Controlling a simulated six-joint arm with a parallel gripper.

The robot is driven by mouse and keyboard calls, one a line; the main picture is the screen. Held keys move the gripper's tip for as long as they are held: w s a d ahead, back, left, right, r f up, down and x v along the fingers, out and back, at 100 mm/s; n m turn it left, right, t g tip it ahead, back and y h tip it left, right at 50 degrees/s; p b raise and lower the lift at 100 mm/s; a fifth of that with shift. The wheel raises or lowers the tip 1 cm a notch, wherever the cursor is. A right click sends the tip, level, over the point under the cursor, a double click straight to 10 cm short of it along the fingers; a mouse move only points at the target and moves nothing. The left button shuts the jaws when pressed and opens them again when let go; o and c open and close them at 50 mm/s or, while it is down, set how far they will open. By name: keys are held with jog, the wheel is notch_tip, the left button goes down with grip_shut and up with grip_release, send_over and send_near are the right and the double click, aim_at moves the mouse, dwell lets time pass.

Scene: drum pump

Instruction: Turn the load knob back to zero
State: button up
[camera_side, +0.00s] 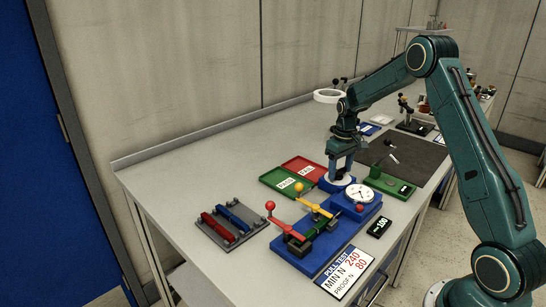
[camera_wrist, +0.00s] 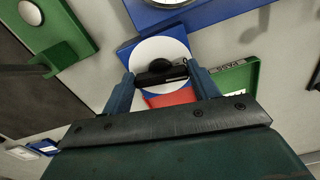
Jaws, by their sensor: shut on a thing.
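The load knob (camera_wrist: 160,70) is black with a bar-shaped grip, on a round white dial plate (camera_wrist: 150,50) with a blue base. My gripper (camera_wrist: 161,80) has its two blue fingers on either side of the knob's bar, shut on it. In the side view my gripper (camera_side: 340,176) points down at the rig's back end and hides the knob. The round white gauge (camera_side: 360,193) stands just in front of it on the blue rig; its reading is too small to tell. A small black display (camera_side: 380,227) stands to the right of the rig.
The blue rig (camera_side: 318,257) carries a red-handled lever (camera_side: 286,227) and a yellow lever (camera_side: 315,209). Green PASS (camera_side: 273,177) and red FAIL (camera_side: 318,168) trays lie behind. A green stand (camera_side: 390,183) is close on the right. A grey rack (camera_side: 245,238) sits left.

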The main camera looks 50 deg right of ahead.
aim_at(340, 171)
jog(key=shift+w+d+r+n, duration=0.1)
jog(key=shift+n, duration=0.8)
jog(key=o, duration=1)
notch_tip(340, 171, up, 14)
jog(key=shift+f, duration=0.1)
dwell(0.3)
